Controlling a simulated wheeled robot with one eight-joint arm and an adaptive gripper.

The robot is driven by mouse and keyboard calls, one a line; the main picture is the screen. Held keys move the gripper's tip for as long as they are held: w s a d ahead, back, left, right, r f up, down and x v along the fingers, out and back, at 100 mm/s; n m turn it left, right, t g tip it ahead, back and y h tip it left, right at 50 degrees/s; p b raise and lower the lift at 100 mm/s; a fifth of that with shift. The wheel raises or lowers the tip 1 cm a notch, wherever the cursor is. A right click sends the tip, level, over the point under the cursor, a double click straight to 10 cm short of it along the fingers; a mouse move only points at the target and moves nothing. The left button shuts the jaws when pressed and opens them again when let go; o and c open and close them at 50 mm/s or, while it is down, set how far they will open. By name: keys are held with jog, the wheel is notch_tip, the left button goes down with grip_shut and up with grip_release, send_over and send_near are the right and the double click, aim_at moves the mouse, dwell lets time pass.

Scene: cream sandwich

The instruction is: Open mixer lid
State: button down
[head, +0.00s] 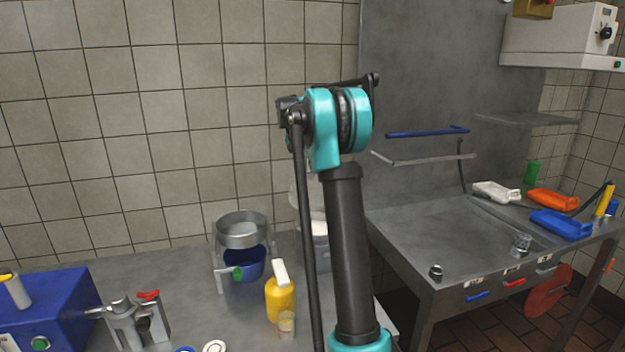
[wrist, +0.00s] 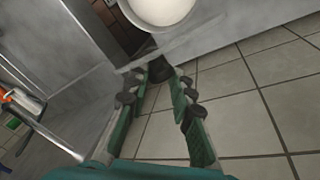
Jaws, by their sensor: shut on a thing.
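In the wrist view, my gripper (wrist: 159,75) has its two green fingers closed on a small dark piece (wrist: 160,69), which looks like a handle or knob. A round white bowl-like opening (wrist: 163,9) shows just beyond it at the top edge. In the head view, a grey container with a white top (head: 320,247), possibly the mixer, stands on the counter, partly hidden by my arm. A pale shape shows above it. My gripper is hidden behind my arm in that view. I cannot make out the lid clearly or tell how far it is open.
On the counter (head: 190,318) stand a metal ring stand (head: 243,232) with a blue bowl (head: 251,265), a yellow bottle (head: 280,301), a small glass (head: 287,322) and a blue box (head: 50,305). A metal sink table (head: 430,240) stands at the right.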

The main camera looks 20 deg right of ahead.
jog(key=w+a+f, duration=0.1)
jog(key=w+f, duration=0.1)
jog(key=w, duration=0.5)
jog(key=shift+w+f, duration=0.2)
dwell(0.4)
jog(key=c, duration=1.8)
grip_release()
jog(key=shift+o, duration=1.2)
jog(key=shift+w+a+f, duration=0.15)
jog(key=shift+w, duration=0.1)
jog(key=o, duration=0.3)
jog(key=shift+s+d, duration=0.15)
jog(key=shift+d, duration=0.1)
jog(key=shift+r, duration=0.25)
